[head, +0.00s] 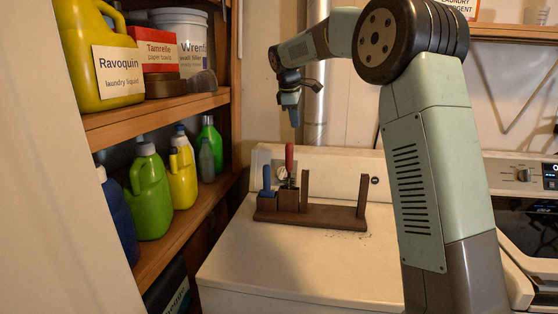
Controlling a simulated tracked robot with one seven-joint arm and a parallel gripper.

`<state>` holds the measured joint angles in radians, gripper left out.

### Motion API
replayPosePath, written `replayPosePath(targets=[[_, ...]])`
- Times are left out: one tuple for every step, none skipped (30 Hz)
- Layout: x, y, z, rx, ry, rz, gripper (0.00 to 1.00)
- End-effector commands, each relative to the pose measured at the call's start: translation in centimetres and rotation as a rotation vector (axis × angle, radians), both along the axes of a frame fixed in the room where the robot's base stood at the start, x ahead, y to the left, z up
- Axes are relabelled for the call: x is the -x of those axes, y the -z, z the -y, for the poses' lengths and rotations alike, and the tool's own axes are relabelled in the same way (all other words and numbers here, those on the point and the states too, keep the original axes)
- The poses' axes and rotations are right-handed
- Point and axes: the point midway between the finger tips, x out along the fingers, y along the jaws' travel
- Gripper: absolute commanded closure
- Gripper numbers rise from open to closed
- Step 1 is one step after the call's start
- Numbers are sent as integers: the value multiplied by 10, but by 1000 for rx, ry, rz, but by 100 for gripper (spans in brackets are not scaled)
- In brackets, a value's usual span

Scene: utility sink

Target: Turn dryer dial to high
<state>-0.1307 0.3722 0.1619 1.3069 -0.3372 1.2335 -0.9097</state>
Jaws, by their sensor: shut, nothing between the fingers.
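The label and pointer of this dial are too small to read. A second white appliance (300,250) stands in the middle; a small dark round part (376,181) shows on its back panel. I cannot tell for certain which one is the dryer. My gripper (293,118) is shut and empty. It points down above the middle appliance's back panel, far to the left of the silver dial.
A dark wooden rack (330,215) with a red-handled tool (289,160) and a blue-handled tool (267,180) stands on the middle appliance, below my gripper. Wooden shelves (150,120) with bottles and boxes fill the left. A metal pipe (317,90) rises behind.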

Motion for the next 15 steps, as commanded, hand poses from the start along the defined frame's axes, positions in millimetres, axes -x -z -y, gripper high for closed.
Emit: replayPosePath(targets=[[-15, 5, -6, -17, 80, 3, 100], [-22, 7, -8, -27, 137, 5, 100], [-31, 9, -11, -39, 209, 11, 100], [-38, 11, -14, -48, 263, 16, 100], [-45, 13, -16, -56, 318, 22, 100], [-53, 16, -21, -66, 390, 31, 100], [-59, 19, -24, -73, 444, 35, 100], [-65, 21, -27, -79, 498, 44, 100], [-72, 24, -32, -86, 569, 55, 100], [-77, 28, -36, -91, 622, 63, 100], [-83, 31, -40, -97, 677, 73, 100], [-89, 35, -46, -101, 747, 87, 100], [-93, 38, -50, -106, 800, 99, 100], [-97, 42, -55, -109, 852, 110, 100], [-102, 46, -62, -114, 922, 129, 100]])
